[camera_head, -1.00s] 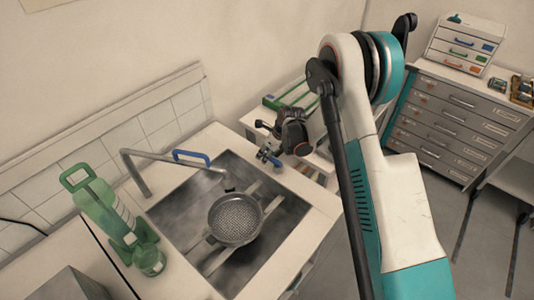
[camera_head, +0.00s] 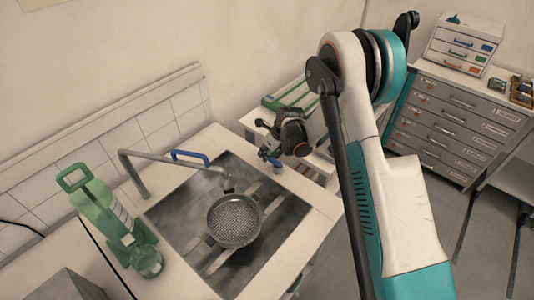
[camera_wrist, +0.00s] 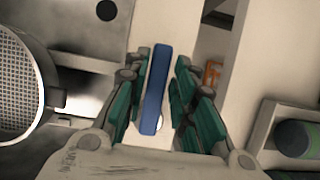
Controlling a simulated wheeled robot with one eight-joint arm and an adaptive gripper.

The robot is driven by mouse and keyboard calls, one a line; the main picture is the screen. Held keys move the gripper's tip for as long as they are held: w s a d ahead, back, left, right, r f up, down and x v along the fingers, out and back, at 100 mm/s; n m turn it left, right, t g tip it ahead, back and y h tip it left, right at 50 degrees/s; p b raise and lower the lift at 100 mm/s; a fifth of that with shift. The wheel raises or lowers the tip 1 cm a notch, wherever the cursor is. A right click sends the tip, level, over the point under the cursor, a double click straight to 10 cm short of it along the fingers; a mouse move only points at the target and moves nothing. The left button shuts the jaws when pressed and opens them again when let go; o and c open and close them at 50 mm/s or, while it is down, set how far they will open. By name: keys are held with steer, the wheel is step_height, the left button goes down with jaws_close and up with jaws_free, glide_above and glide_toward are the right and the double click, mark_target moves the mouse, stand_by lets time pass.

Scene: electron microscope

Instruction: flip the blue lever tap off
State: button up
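A long blue lever (camera_wrist: 155,90) stands between the two teal fingers of my gripper (camera_wrist: 160,95) in the wrist view. The fingers are apart, one on each side, with a visible gap on the right side; I cannot tell if the left finger touches it. In the head view my gripper (camera_head: 268,152) is low over the counter at the right of the sink, and a small blue part (camera_head: 275,162) shows by its fingertips. Most of the lever's base is hidden. Another blue arched handle (camera_head: 190,157) is at the sink's back edge, by the grey spout.
A round strainer (camera_head: 235,218) sits over the sink (camera_head: 180,210), left of my gripper; it also shows in the wrist view (camera_wrist: 22,80). A drawer cabinet (camera_head: 455,120) is at the right.

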mark_target(276, 162)
steer(key=shift+o, duration=0.3)
steer(key=v, duration=1.2)
steer(key=shift+d, duration=0.1)
